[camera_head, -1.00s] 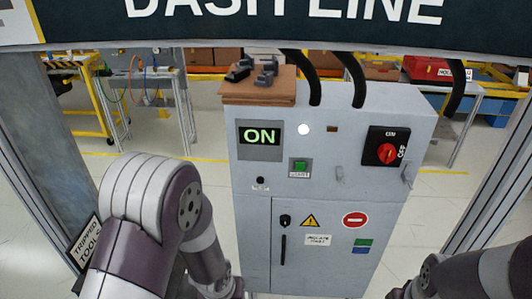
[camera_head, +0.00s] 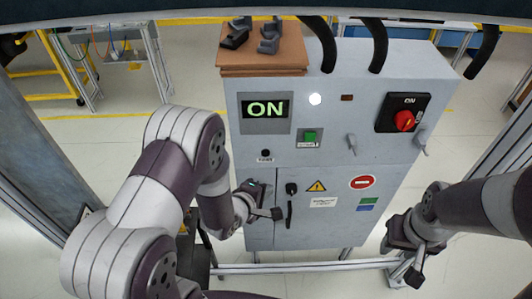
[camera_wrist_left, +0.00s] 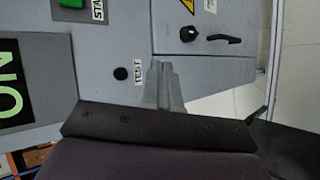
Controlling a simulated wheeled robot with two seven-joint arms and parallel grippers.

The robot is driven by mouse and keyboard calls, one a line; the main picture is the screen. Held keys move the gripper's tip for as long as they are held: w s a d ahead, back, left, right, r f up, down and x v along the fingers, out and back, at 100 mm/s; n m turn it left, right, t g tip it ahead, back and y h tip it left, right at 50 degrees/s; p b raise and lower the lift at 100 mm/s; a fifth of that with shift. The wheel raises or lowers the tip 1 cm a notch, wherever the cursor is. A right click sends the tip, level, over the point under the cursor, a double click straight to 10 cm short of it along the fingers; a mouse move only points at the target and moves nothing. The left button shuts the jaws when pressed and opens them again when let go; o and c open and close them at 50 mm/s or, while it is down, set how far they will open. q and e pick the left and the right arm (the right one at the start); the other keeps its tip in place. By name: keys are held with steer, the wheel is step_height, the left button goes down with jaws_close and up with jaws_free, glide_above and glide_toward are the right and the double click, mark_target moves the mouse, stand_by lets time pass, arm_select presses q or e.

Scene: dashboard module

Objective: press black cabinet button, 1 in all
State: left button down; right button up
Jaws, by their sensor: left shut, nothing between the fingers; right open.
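The small round black button (camera_head: 265,153) is on the grey cabinet's (camera_head: 335,150) front, left of the green button and below the ON display. In the left wrist view the black button (camera_wrist_left: 121,73) shows beside a TEST label. My left gripper (camera_head: 266,203) is in front of the cabinet, below the black button in the head view. Its fingers (camera_wrist_left: 160,82) are shut and empty, with the tips beside the TEST label in the left wrist view; their distance from the panel is unclear. My right gripper (camera_head: 401,262) is open and empty near the cabinet's lower right.
The front also has a green button (camera_head: 310,136), a lit ON display (camera_head: 265,112), a red rotary switch (camera_head: 404,121), hooks and a black door handle (camera_head: 289,214). A brown box (camera_head: 275,62) with dark parts sits on top. Posts flank the cabinet.

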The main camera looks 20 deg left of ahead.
mark_target(265, 153)
arm_select(q)
steer(key=w+a+b, duration=0.1)
steer(key=w+a, duration=0.1)
steer(key=w, duration=0.6)
steer(key=shift+w+a, duration=0.25)
steer(key=shift+a, duration=0.05)
steer(key=shift+w, duration=0.15)
stand_by(1.8)
steer(key=shift+w+a+f, duration=0.1)
steer(key=shift+w+a, duration=0.05)
steer(key=shift+w, duration=0.15)
steer(key=shift+w+a, duration=0.1)
steer(key=shift+w, duration=0.3)
stand_by(0.7)
steer(key=shift+s, duration=0.1)
steer(key=shift+s+d, duration=0.2)
steer(key=shift+s, duration=0.5)
